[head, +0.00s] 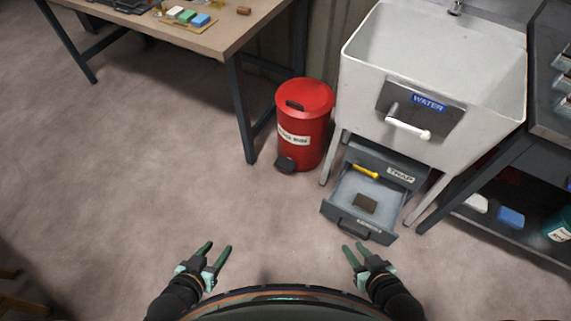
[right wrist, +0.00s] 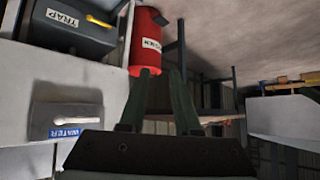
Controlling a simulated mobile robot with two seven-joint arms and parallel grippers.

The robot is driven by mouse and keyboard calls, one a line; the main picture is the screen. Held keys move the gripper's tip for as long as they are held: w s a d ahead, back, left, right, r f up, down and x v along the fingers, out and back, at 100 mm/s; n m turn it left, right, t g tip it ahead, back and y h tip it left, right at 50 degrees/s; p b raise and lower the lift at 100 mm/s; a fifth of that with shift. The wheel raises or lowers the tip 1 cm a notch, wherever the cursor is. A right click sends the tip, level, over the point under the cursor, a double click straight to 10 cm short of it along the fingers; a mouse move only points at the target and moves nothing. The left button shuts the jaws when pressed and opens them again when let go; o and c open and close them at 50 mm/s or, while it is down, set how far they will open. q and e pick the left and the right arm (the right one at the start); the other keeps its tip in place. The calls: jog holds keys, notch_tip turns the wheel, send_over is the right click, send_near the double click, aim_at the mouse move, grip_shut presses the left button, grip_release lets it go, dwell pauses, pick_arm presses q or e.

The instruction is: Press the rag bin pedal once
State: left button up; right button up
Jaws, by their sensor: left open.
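The red rag bin (head: 305,140) stands on the floor between the workbench and the sink. Its round red lid (head: 315,92) looks shut. A white label is on its front. The dark pedal (head: 285,166) sticks out at its base, low at the front left. My left gripper (head: 219,247) is open and empty, well in front of the bin. My right gripper (head: 353,247) is open and empty, in front of the drawer; its fingers show in the right wrist view (right wrist: 162,75).
A white sink (head: 432,60) labelled WATER stands right of the bin. Below it a grey drawer (head: 330,208) is pulled out, near my right gripper. A workbench (head: 150,25) stands at the left, one leg close to the bin. Floor before the pedal is clear.

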grip_shut()
dwell(1.4)
